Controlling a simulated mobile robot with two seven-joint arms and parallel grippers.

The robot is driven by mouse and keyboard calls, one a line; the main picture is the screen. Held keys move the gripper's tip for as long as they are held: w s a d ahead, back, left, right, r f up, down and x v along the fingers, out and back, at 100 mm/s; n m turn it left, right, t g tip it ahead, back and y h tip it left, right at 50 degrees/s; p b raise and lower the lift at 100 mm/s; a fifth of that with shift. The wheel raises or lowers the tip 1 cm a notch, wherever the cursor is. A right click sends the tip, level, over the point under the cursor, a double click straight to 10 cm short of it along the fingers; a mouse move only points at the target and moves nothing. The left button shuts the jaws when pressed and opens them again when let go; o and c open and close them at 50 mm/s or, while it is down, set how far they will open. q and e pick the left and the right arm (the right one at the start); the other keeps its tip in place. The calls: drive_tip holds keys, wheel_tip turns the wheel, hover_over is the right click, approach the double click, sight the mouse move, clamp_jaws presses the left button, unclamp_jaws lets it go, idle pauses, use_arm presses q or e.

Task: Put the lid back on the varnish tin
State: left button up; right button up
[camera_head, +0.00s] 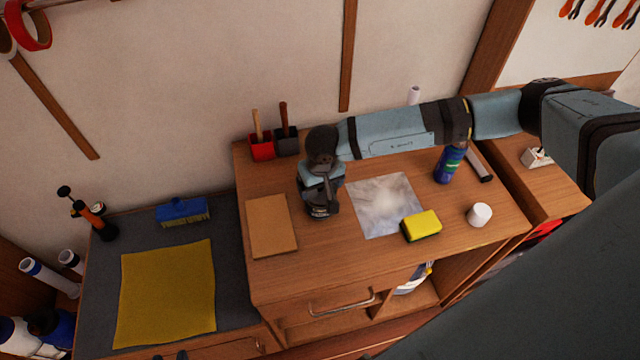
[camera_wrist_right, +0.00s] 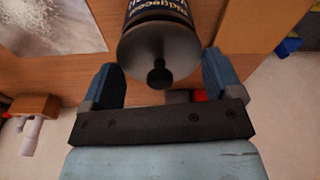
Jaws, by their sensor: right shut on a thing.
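My right gripper (camera_head: 320,200) is low over the wooden worktop, between a tan board and a pale sheet. In the right wrist view its two blue fingers (camera_wrist_right: 163,78) stand on either side of a dark grey round lid (camera_wrist_right: 145,48) with a black knob, and are shut on it. The dark varnish tin (camera_wrist_right: 160,10), with pale lettering, shows directly behind the lid. I cannot tell whether the lid is seated or slightly apart. In the head view the gripper hides most of the tin.
On the worktop (camera_head: 300,275) are the tan board (camera_head: 271,226), the pale sheet (camera_head: 372,217), a yellow sponge (camera_head: 422,225), a white cup-like piece (camera_head: 479,214) and a blue can (camera_head: 449,163). A yellow cloth (camera_head: 167,293) lies left.

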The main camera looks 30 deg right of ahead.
drive_tip(key=shift+f+b, duration=0.15)
drive_tip(key=shift+b, duration=0.85)
idle(1.6)
idle(0.3)
drive_tip(key=o, duration=0.7)
drive_tip(key=shift+r+p, duration=1.4)
drive_tip(key=shift+r, duration=2.15)
drive_tip(key=shift+c, duration=0.2)
clamp_jaws()
